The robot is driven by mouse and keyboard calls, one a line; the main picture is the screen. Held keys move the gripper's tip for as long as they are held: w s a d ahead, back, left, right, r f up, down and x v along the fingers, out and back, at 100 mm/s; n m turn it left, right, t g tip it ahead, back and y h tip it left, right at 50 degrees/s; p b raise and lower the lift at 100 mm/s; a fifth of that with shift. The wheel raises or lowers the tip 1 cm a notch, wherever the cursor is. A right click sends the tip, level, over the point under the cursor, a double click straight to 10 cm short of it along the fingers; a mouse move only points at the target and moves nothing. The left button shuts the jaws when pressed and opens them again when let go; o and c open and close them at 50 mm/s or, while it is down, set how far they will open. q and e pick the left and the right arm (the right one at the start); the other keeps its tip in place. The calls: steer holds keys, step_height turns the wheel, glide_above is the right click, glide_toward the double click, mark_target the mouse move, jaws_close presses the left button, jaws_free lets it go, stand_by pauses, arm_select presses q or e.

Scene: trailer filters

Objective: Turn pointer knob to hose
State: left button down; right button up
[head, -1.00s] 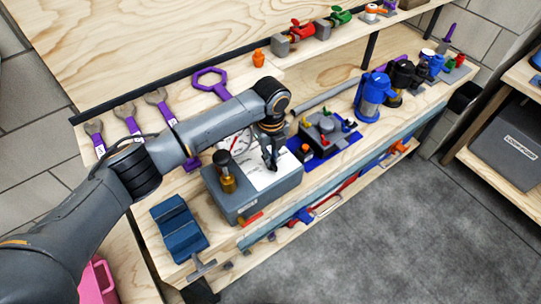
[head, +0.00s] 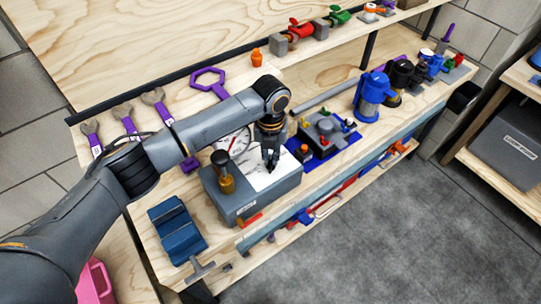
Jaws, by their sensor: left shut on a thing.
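A grey box (head: 262,204) stands on the wooden bench, with a round white gauge (head: 236,141), a brass fitting with a black top (head: 224,172) and a white marbled panel (head: 258,182) on its top. My left gripper (head: 270,165) points down onto this panel, with its fingers shut at the panel's surface. The pointer knob is between the fingertips and mostly hidden by them, so its pointing direction cannot be read. The panel's markings, including any hose label, are too small to read. My right gripper is not in view.
A blue vise-like block (head: 177,230) stands left of the box. A small grey manifold with coloured knobs (head: 325,130) sits on a blue mat to the right. Blue and black filter housings (head: 373,96) stand farther right. Purple-handled wrenches (head: 127,122) lie behind my arm.

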mark_target(271, 161)
arm_select(q)
steer(key=shift+f, duration=0.1)
steer(key=c, duration=1.4)
jaws_free()
steer(key=shift+c, duration=0.2)
steer(key=shift+r, duration=0.4)
step_height(271, 161, up, 11)
steer(key=shift+r, duration=0.15)
steer(key=shift+s+d, duration=0.1)
